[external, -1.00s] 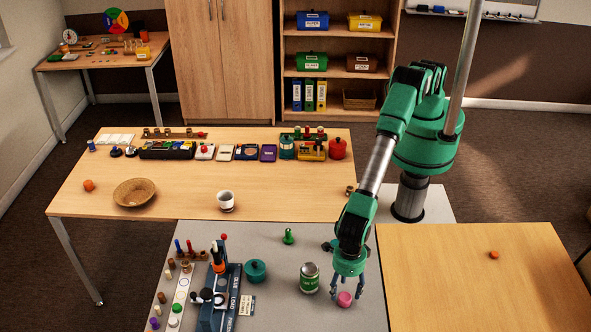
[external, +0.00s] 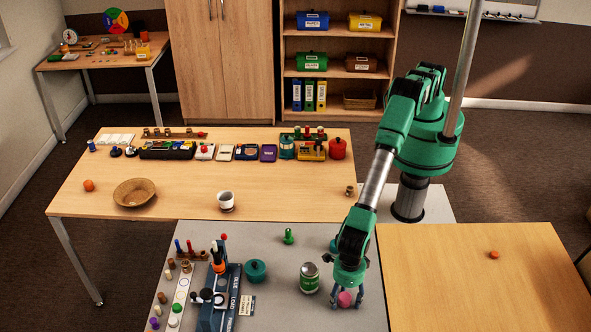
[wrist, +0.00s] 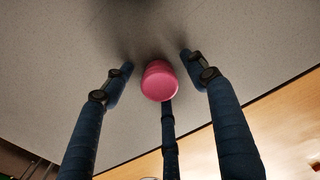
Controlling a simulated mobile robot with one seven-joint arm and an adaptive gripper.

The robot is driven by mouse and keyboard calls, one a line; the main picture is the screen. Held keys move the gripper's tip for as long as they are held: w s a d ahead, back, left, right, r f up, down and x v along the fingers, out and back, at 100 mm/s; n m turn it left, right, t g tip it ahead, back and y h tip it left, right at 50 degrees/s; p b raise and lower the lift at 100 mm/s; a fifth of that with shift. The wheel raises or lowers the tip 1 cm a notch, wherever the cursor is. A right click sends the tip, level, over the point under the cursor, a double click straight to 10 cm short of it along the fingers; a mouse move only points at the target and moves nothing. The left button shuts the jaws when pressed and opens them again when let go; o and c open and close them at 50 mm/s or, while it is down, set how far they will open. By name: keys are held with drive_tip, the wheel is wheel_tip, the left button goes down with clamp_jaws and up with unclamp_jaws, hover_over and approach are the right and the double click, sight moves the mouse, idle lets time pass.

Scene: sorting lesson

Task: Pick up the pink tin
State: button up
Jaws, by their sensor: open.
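The pink tin (external: 345,299) stands on the grey table near its right side. It also shows in the wrist view (wrist: 159,82) as a small round pink tin with a lid. My gripper (external: 346,303) is low over it, with its blue fingers spread around the tin. In the wrist view my gripper (wrist: 157,82) is open, with one finger on each side of the tin and one behind its lower edge. Gaps show between the tin and the two side fingers. Whether the third finger touches it I cannot tell.
A green can (external: 309,278) stands close to the left of my gripper. A teal pot (external: 256,271) and a green pawn-shaped piece (external: 288,236) are farther left. A teal object (external: 333,245) is partly hidden behind my arm. The wooden table (external: 470,285) begins to the right.

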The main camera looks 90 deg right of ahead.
sight(345, 297)
drive_tip(key=c, duration=1.3)
drive_tip(key=shift+r, duration=0.2)
drive_tip(key=shift+r+p, duration=0.3)
drive_tip(key=shift+r, duration=1.45)
drive_tip(key=s+d, duration=0.2)
drive_tip(key=d, duration=0.2)
drive_tip(key=s+d+p, duration=0.1)
drive_tip(key=s+d, duration=0.1)
drive_tip(key=d, duration=0.3)
drive_tip(key=s+d+r+p, duration=0.1)
drive_tip(key=s+d, duration=0.2)
drive_tip(key=d, duration=0.2)
drive_tip(key=shift+s+d+r, duration=0.1)
drive_tip(key=shift+d, duration=0.05)
